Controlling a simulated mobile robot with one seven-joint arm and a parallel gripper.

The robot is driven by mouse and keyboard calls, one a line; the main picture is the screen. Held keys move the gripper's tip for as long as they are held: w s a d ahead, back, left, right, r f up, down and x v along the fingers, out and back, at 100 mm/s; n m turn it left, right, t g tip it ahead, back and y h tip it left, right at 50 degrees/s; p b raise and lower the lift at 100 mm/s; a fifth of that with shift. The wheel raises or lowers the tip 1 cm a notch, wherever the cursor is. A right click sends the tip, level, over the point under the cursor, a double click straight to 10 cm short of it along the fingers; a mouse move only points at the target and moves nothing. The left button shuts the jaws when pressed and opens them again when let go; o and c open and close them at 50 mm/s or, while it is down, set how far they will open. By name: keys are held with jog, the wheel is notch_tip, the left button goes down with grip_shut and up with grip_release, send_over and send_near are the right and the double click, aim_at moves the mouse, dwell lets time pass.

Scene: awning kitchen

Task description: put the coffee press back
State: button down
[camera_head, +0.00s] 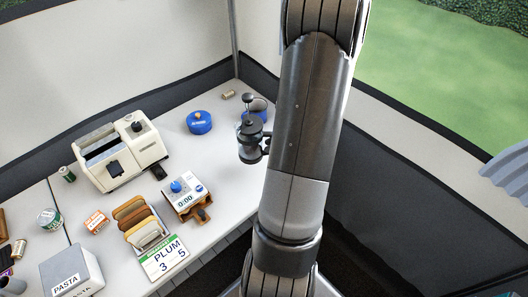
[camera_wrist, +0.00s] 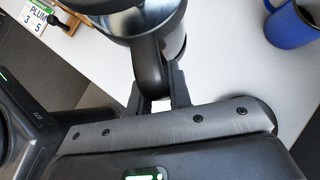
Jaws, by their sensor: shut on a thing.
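The coffee press (camera_head: 249,128), with a dark lid and a plunger knob on a rod, shows upright just left of my arm in the head view. In the wrist view its glass and metal body (camera_wrist: 172,38) is at the top, with its dark curved handle (camera_wrist: 150,70) toward me. My gripper (camera_wrist: 160,98) is shut on that handle. My arm hides the gripper in the head view. I cannot tell whether the press's base touches the counter.
A blue mug (camera_wrist: 290,25) stands close to the right in the wrist view. The counter before the blue pot is clear.

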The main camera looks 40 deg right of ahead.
jog(key=shift+w+a+f, duration=0.25)
jog(key=shift+w+f, duration=0.15)
jog(key=shift+w, duration=0.2)
jog(key=shift+w+a+f, duration=0.25)
jog(key=shift+w+f, duration=0.1)
jog(key=shift+w, duration=0.2)
jog(key=shift+f, duration=2)
jog(key=shift+f, duration=0.1)
jog(key=c, duration=1.3)
grip_release()
jog(key=shift+s+d+r, duration=0.1)
jog(key=shift+d+r, duration=0.05)
jog(key=shift+r, duration=0.15)
jog(key=v, duration=1.1)
jog(key=shift+s+d+r, duration=0.1)
jog(key=shift+s+r, duration=0.1)
